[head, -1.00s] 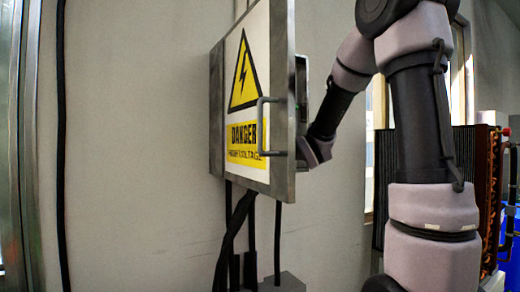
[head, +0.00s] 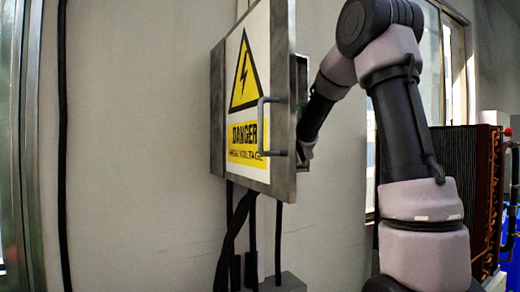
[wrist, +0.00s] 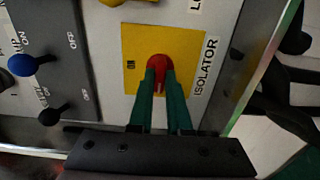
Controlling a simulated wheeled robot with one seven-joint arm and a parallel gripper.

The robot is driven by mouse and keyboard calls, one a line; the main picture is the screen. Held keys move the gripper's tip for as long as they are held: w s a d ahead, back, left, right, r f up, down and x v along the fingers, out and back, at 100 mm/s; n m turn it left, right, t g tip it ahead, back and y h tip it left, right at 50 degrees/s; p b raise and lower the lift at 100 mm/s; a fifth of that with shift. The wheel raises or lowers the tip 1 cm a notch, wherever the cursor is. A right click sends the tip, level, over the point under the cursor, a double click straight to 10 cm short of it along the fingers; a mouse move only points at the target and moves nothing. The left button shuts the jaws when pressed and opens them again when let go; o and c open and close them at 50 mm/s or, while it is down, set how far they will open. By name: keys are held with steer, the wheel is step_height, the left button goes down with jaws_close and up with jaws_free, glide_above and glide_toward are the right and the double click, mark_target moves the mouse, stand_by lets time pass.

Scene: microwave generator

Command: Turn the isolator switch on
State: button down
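In the wrist view the isolator switch (wrist: 159,62) is a round red knob on a yellow square plate (wrist: 190,48), with an ISOLATOR label (wrist: 205,67) on the right. My gripper (wrist: 160,77) has its two green fingers close together at the knob, their tips on either side of its near part, with red showing between them. They look shut on it. In the head view the electrical box (head: 217,95) is on the wall, its door (head: 262,100) swung open with a yellow danger sign; the door hides the switch and most of my gripper.
A grey panel with a blue knob (wrist: 22,65) and a black knob (wrist: 50,116) is left of the switch. The box's metal edge (wrist: 262,65) is at the right. Black cables (head: 240,225) hang below the box. A radiator-like unit (head: 465,180) stands at the right.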

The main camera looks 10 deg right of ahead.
stand_by(0.3)
steer(key=m, duration=0.4)
steer(key=shift+m, duration=0.4)
steer(key=m, duration=0.4)
steer(key=shift+d+f+m, duration=0.1)
steer(key=shift+m, duration=0.2)
steer(key=m, duration=0.4)
steer(key=shift+m, duration=2.2)
steer(key=c, duration=0.9)
jaws_free()
steer(key=shift+o, duration=0.2)
